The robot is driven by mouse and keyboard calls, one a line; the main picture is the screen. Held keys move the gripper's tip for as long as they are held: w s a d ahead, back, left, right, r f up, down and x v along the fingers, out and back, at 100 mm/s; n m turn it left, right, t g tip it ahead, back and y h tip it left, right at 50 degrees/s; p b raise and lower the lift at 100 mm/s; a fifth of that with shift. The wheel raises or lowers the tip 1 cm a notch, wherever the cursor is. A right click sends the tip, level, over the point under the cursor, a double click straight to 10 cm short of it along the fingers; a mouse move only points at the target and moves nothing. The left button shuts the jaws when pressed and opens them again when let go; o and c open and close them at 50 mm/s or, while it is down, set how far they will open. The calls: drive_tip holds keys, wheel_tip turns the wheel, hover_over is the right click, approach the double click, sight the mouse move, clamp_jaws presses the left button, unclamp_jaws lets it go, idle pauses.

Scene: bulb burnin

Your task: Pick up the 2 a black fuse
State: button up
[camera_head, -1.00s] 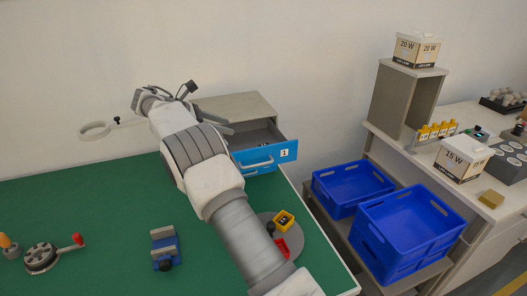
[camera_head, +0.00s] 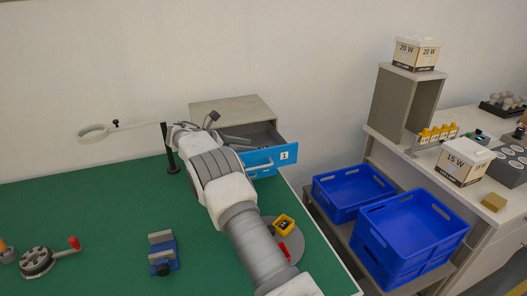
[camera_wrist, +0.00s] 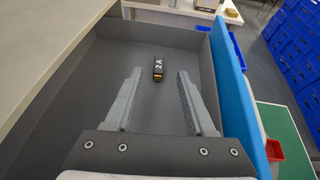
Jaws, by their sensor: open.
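The black fuse (camera_wrist: 158,68) lies on the grey floor of the open drawer (camera_wrist: 90,75) in the wrist view. It has white "2 A" lettering and a brass-coloured end. My gripper (camera_wrist: 159,75) is open, its two fingers reaching over the drawer, with the fuse showing between their tips and nothing held. In the head view the drawer has a blue front (camera_head: 268,160) marked 1 and is pulled out of its cabinet. My gripper (camera_head: 240,140) is at the drawer there, partly hidden by my arm. I cannot tell how high the fingertips are above the fuse.
The drawer walls and the cabinet top (camera_head: 232,107) border my gripper closely. A magnifier ring (camera_head: 93,133) on a stand is left of the arm. A blue vise (camera_head: 163,254) and a round turntable (camera_head: 290,246) with small bins are on the green table. Blue crates (camera_head: 410,230) stand right.

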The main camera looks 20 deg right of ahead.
drive_tip(key=x, duration=0.6)
drive_tip(key=shift+w+d+f, duration=0.1)
drive_tip(key=shift+d+f, duration=0.05)
drive_tip(key=shift+d, duration=0.2)
clamp_jaws()
